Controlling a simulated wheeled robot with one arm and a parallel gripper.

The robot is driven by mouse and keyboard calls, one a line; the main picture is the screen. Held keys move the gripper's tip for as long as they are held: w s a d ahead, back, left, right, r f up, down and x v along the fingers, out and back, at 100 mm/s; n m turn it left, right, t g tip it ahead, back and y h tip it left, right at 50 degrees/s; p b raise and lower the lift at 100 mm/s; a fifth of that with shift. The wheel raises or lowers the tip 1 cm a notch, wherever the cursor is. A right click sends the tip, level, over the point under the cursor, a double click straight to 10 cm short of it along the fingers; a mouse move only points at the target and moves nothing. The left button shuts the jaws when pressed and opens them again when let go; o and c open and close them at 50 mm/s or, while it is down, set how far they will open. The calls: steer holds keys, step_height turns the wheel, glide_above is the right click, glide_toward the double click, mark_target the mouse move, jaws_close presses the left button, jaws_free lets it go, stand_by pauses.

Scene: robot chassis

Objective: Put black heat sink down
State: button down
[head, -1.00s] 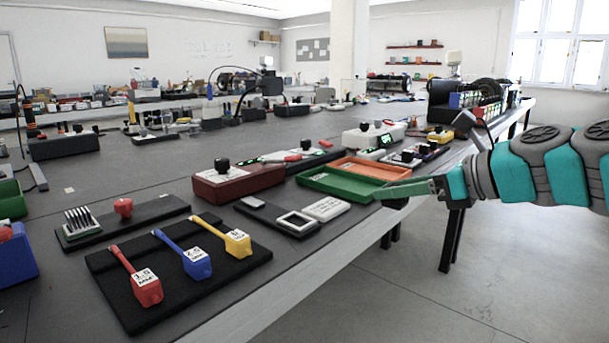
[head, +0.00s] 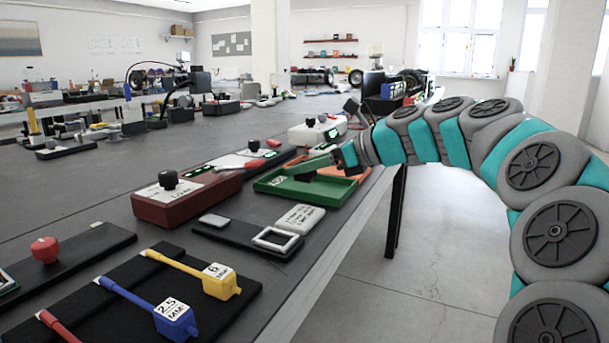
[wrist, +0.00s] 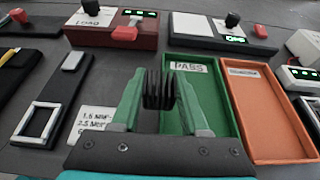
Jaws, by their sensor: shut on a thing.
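The black heat sink (wrist: 159,89), a block with upright fins, is held between the fingertips of my gripper (wrist: 158,100) in the wrist view. Its lower part is hard to see. The green tray (wrist: 211,95), labelled PASS, lies under and just right of the fingers. In the head view my gripper (head: 312,166) is over the green tray (head: 325,199), with its fingers pointing left. I cannot make out the heat sink in the head view, nor how high it hangs above the tray.
An orange tray (wrist: 265,112) stands right of the green one. A dark red box (head: 187,199) with a black knob sits to its left. A white card (head: 300,218) and a framed dark plate (head: 245,233) lie nearer. Three coloured drivers lie in front. The table edge runs along the right.

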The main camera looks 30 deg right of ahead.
glide_above(306, 187)
steer(key=shift+f, duration=0.35)
steer(key=shift+f+b, duration=0.6)
steer(key=shift+f, duration=1.1)
steer(key=shift+a+f, duration=0.1)
steer(key=shift+f, duration=0.1)
steer(key=shift+c, duration=2.1)
jaws_free()
steer(key=p+v, duration=0.1)
steer(key=v, duration=0.9)
steer(key=shift+s+r, duration=0.1)
steer(key=shift+r, duration=0.2)
steer(key=shift+v, duration=0.95)
steer(key=shift+f, duration=0.1)
